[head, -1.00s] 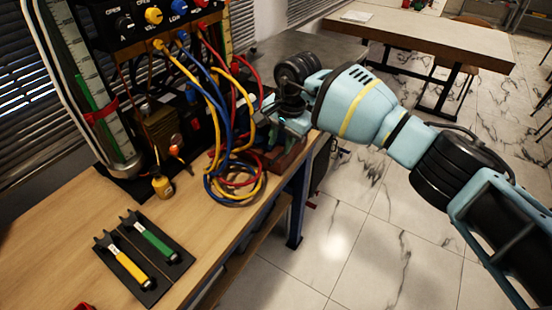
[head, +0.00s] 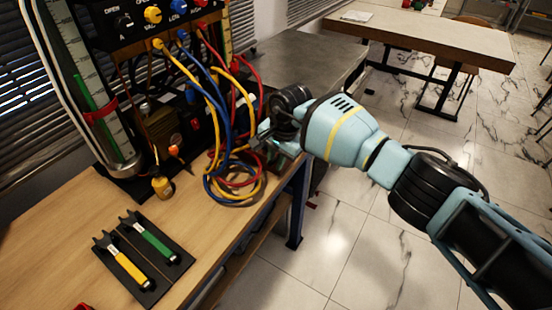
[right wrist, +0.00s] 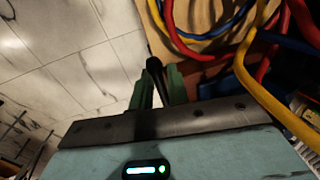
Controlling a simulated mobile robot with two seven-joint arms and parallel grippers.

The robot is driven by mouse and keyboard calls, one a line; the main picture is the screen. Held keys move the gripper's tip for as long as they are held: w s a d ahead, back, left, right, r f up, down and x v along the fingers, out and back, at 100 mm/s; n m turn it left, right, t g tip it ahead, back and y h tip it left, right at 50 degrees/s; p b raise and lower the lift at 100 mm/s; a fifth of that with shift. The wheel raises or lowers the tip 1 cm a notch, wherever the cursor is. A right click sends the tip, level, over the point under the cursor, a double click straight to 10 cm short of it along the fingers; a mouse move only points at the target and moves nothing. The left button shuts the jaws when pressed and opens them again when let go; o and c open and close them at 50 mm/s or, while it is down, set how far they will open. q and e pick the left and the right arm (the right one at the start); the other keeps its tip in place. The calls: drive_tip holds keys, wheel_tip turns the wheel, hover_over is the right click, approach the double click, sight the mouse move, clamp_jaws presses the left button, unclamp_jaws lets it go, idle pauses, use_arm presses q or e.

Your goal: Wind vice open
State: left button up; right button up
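My right gripper (head: 262,144) is at the right edge of the wooden bench, beside the hanging cables. The vice is hidden behind the gripper and wrist in the head view, so its jaws cannot be made out. In the right wrist view my gripper's two greenish fingers (right wrist: 158,88) stand a little apart. A slim dark piece (right wrist: 154,68) shows between them, perhaps the vice's handle. I cannot tell whether the fingers press on it. My left gripper is not in view.
Yellow, blue and red cables (head: 232,180) hang in a coil close to my right gripper. A gauge panel (head: 150,25) stands behind. A black tray (head: 130,275) with yellow and green-handled tools lies at the front. Open floor is to the right.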

clamp_jaws()
drive_tip(key=shift+f, duration=0.15)
drive_tip(key=shift+w+d+f+n+t+h, duration=0.15)
drive_tip(key=shift+f+t+h, duration=0.5)
drive_tip(key=shift+f+t, duration=0.5)
drive_tip(key=shift+w+f+n+t+h, duration=0.1)
drive_tip(key=shift+f+t+h, duration=0.6)
drive_tip(key=shift+f, duration=0.8)
drive_tip(key=shift+w+d+f+n+t+h, duration=0.15)
drive_tip(key=shift+f+t+h, duration=0.4)
drive_tip(key=shift+f+t, duration=0.65)
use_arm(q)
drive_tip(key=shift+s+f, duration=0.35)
use_arm(e)
drive_tip(key=shift+a+f, duration=0.1)
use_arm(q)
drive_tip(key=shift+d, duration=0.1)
